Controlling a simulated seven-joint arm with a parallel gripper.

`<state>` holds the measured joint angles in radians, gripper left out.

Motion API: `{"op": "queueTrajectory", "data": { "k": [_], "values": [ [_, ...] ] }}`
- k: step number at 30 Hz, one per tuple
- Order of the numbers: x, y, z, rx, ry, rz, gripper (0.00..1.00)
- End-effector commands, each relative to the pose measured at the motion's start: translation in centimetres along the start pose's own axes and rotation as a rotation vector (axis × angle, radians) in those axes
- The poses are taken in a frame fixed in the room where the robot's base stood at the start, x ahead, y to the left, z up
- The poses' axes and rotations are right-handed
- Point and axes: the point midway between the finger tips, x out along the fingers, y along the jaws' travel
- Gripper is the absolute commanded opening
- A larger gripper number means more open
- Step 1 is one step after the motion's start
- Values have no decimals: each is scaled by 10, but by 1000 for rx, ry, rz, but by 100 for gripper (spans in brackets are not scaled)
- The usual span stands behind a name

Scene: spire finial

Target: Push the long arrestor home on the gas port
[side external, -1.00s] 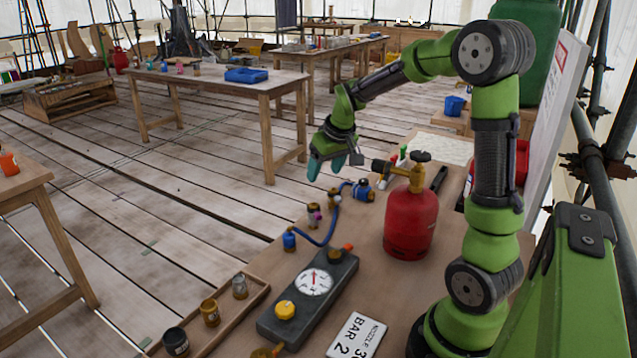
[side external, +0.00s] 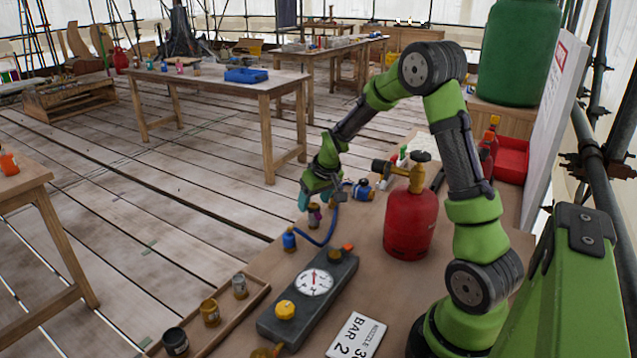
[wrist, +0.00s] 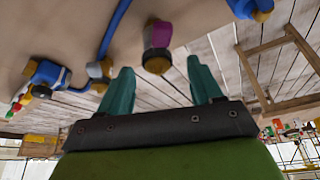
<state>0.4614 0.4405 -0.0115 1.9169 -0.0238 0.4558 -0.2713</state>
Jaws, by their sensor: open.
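My gripper (side external: 304,202) is open and empty, its teal fingers pointing down over the bench's far left edge. In the wrist view a brass fitting with a purple collar (wrist: 158,36) stands just beyond the gap between the two fingertips (wrist: 160,68). In the side view this purple-collared fitting (side external: 314,216) is close beside and below the fingers, apart from them as far as I can see. I cannot tell for certain which fitting is the long arrestor or the gas port. A blue hose (side external: 334,222) runs near it, between a blue fitting (side external: 289,240) and a blue regulator (side external: 362,190).
A red gas cylinder (side external: 410,225) with a brass valve stands right of the hose. A gauge box (side external: 312,290) with a yellow knob and a tray (side external: 253,301) of small pots lie in front. A printed card (side external: 356,336) lies flat nearby.

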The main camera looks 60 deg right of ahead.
Motion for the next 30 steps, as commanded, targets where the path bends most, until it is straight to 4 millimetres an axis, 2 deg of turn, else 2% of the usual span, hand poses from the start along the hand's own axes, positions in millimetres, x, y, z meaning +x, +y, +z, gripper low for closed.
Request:
{"op": "queueTrajectory", "data": {
  "k": [4,14,26,30],
  "values": [
    [5,0,1,0,-2,0,65],
    [49,3,6,0,-1,0,65],
    [52,2,6,0,0,0,65],
    [52,2,6,0,0,0,43]
  ]
}}
